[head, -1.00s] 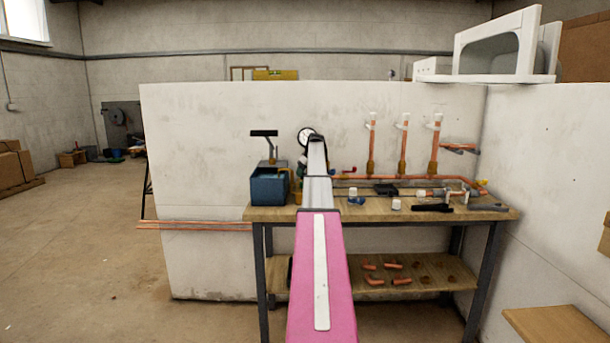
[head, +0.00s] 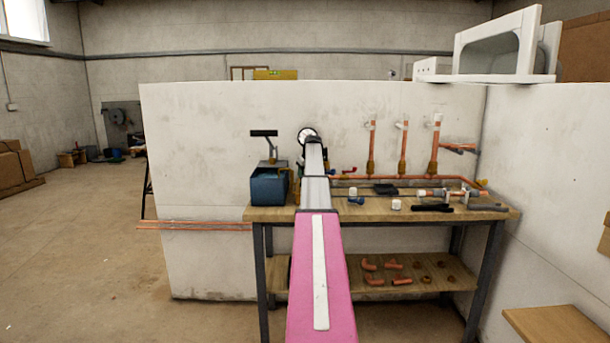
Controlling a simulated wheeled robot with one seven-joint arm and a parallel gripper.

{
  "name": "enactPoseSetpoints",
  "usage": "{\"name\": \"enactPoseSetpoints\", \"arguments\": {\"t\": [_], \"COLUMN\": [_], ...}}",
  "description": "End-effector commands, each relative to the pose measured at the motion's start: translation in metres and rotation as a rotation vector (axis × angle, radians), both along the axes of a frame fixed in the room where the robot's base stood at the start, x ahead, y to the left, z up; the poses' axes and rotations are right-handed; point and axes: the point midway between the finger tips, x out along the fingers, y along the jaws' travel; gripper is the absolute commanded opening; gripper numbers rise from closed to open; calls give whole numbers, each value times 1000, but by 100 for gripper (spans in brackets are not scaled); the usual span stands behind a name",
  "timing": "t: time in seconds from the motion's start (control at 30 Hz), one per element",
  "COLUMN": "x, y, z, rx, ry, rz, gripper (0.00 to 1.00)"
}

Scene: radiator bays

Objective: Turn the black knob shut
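I cannot pick out the black knob for certain in the head view; my arm hides part of the pipework. A copper pipe (head: 405,178) runs along the back of the bench to the right of the arm.
A blue tank (head: 269,188) with an upright black-topped handle stands left of my arm. Three copper risers (head: 404,145) rise against the white wall (head: 220,130). A black tool (head: 432,208) and small fittings lie on the bench's right half. Open floor (head: 80,250) lies to the left.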

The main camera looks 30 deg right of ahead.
Motion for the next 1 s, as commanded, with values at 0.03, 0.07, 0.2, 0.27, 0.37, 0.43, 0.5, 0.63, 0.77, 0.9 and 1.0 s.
{"name": "enactPoseSetpoints", "arguments": {"t": [0.03, 0.07, 0.2, 0.27, 0.37, 0.43, 0.5, 0.63, 0.77, 0.9, 1.0], "x": [0, 0, 0, 0, 0, 0, 0, 0, 0, -1, -5], "y": [1, 1, 1, 1, 1, 1, 1, 1, 1, 1, 1], "z": [0, 0, 0, 0, 0, 0, 0, 0, 0, 3, 11], "rx": [0, 0, 2, 2, 2, 2, 1, 1, 1, 1, 0], "ry": [0, 0, -1, -1, -1, -1, -1, -1, -1, -1, -2], "rz": [-29, -43, -85, -88, -88, -88, -87, -87, -86, -86, -87], "gripper": [16, 16, 16, 16, 16, 16, 46, 65, 65, 65, 65]}}
